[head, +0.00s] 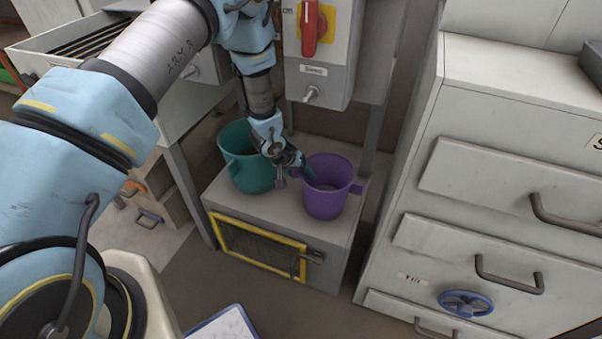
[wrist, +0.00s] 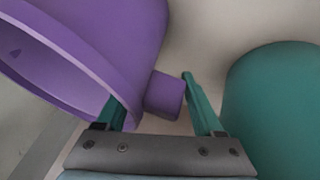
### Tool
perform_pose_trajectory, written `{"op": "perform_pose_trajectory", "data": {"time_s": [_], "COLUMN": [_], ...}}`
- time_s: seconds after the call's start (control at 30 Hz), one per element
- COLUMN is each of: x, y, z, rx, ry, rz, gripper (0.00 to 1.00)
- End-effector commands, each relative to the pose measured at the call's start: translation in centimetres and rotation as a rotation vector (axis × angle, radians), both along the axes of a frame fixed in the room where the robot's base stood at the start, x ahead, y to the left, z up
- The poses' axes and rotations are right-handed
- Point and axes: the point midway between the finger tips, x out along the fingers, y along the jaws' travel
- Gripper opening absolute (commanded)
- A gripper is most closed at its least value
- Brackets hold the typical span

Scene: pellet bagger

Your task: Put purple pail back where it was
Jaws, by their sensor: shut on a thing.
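The purple pail (head: 327,195) stands upright at the right of a low grey platform (head: 284,213) in the head view. A purple stub sticks out at its right side. My gripper (head: 298,172) is at the pail's left edge, between it and a teal pail (head: 240,160). In the wrist view the purple pail (wrist: 110,40) fills the upper left, and a purple block-like grip on it lies between the green fingers of my gripper (wrist: 157,95). My gripper is shut on the purple pail. The exact contact is partly hidden.
The teal pail stands close on the left and also shows in the wrist view (wrist: 280,105). A machine box with a red switch (head: 309,28) and a spout (head: 311,94) hangs above. A grey drawer cabinet (head: 480,190) stands at the right.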

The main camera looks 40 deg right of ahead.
Motion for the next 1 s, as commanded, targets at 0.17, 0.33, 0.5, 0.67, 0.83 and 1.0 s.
{"op": "perform_pose_trajectory", "data": {"time_s": [0.17,0.33,0.5,0.67,0.83,1.0], "x": [0.0,0.0,0.0,0.0,0.0,0.0], "y": [0.0,0.0,0.0,0.0,0.0,0.0], "z": [0.0,-0.3,-0.3,-0.3,-0.2,0.7], "rx": [-0.001,-0.001,0.000,0.000,0.000,-0.001], "ry": [-0.001,-0.001,0.000,0.000,0.000,-0.001], "rz": [0.000,0.000,0.000,0.000,0.000,0.000], "gripper": [0.00,0.72,0.92,0.99,0.99,0.99]}}
